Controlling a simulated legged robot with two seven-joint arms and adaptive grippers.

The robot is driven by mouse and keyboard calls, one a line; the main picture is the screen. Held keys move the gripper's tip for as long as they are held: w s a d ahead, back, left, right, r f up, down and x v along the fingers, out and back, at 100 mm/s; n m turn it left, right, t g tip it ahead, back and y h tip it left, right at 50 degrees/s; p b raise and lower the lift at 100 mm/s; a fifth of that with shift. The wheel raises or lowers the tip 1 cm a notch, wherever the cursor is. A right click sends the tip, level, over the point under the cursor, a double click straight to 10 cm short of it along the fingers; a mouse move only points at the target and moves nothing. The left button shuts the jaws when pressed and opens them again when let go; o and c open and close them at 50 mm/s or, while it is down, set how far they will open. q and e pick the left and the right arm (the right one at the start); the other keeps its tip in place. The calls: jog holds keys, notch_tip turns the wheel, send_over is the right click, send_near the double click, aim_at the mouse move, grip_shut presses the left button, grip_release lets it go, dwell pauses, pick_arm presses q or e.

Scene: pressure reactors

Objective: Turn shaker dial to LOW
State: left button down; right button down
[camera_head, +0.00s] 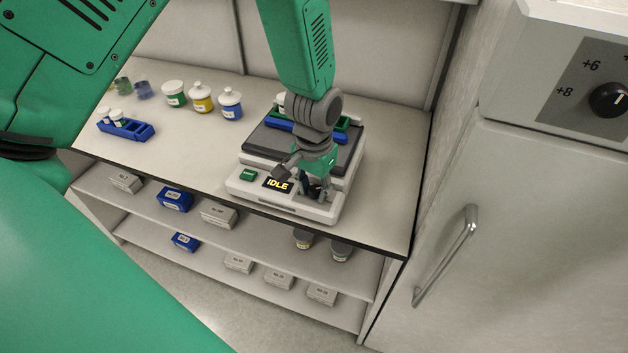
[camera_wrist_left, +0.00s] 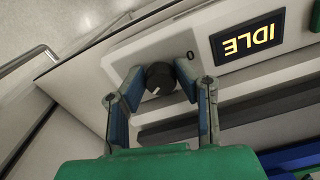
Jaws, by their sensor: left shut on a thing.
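The shaker (camera_head: 246,172) stands on the counter, a pale base with a dark platform. Its display (camera_head: 277,184) reads IDLE; the display also shows upside down in the left wrist view (camera_wrist_left: 248,40). The dial (camera_wrist_left: 160,78) is a dark round knob with a white pointer line, next to a "0" mark. My left gripper (camera_head: 316,190) is down at the front right of the shaker. In the left wrist view its two fingers (camera_wrist_left: 158,85) stand on either side of the dial and are shut on it. Other dial markings are hidden. My right gripper is not in view.
Blue and green racks (camera_head: 346,122) sit on the shaker platform. Jars (camera_head: 202,98) and a blue tube rack (camera_head: 126,129) stand to the left on the counter. A cabinet with a handle (camera_head: 446,254) and a black knob (camera_head: 608,98) is at right.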

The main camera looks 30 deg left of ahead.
aim_at(315, 188)
pick_arm(q)
jog(key=n+p, duration=0.1)
jog(key=n, duration=0.1)
jog(key=n+p, duration=0.1)
jog(key=n, duration=0.1)
jog(key=n+p, duration=0.1)
jog(key=n, duration=0.1)
jog(key=shift+w+r+p, duration=0.3)
jog(key=shift+w+p, duration=0.05)
jog(key=shift+w, duration=0.05)
jog(key=n+p, duration=0.2)
jog(key=n, duration=0.3)
jog(key=shift+f+n, duration=0.1)
jog(key=shift+n, duration=0.2)
jog(key=c, duration=1.5)
grip_release()
jog(key=shift+c, duration=0.2)
notch_tip(315, 188, up, 12)
jog(key=shift+s+f, duration=0.15)
jog(key=shift+f, duration=0.05)
